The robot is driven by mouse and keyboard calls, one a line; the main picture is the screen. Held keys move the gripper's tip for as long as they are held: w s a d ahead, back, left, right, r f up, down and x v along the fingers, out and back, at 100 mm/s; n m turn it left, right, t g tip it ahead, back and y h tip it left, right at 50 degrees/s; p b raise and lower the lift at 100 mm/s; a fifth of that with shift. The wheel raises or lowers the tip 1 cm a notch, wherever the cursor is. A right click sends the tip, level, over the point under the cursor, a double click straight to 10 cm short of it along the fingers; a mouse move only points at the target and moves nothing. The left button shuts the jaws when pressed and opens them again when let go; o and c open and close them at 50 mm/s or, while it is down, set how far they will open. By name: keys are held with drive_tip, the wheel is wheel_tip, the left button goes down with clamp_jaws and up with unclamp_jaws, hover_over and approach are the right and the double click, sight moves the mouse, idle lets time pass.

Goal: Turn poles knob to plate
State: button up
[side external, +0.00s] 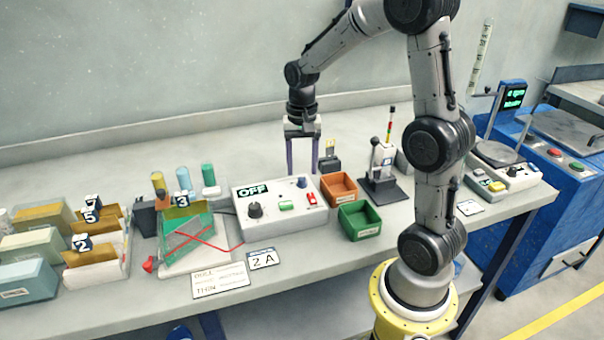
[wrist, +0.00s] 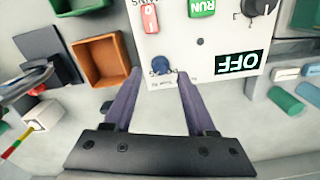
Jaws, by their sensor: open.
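The white control box (side external: 276,222) stands on the bench with a display reading OFF (side external: 253,190). A small blue knob (side external: 301,183) sits at the box's far right corner. In the wrist view the blue knob (wrist: 161,65) has small print beside it that I cannot read surely, and its setting is unclear. My gripper (side external: 302,172) points down at the far edge of the box near this knob. Its two purple fingers (wrist: 155,72) are apart and empty, with the knob showing between and beyond their tips. A larger black knob (side external: 254,210) is on the box's left.
The box also has a green RUN button (side external: 286,206) and a red switch (side external: 311,198). An orange bin (side external: 339,188) and a green bin (side external: 359,221) stand to its right, with a lever stand (side external: 384,188) beyond. A tilted green rack (side external: 187,241) is left.

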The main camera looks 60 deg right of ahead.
sight(302, 182)
drive_tip(key=shift+f, duration=1.45)
clamp_jaws()
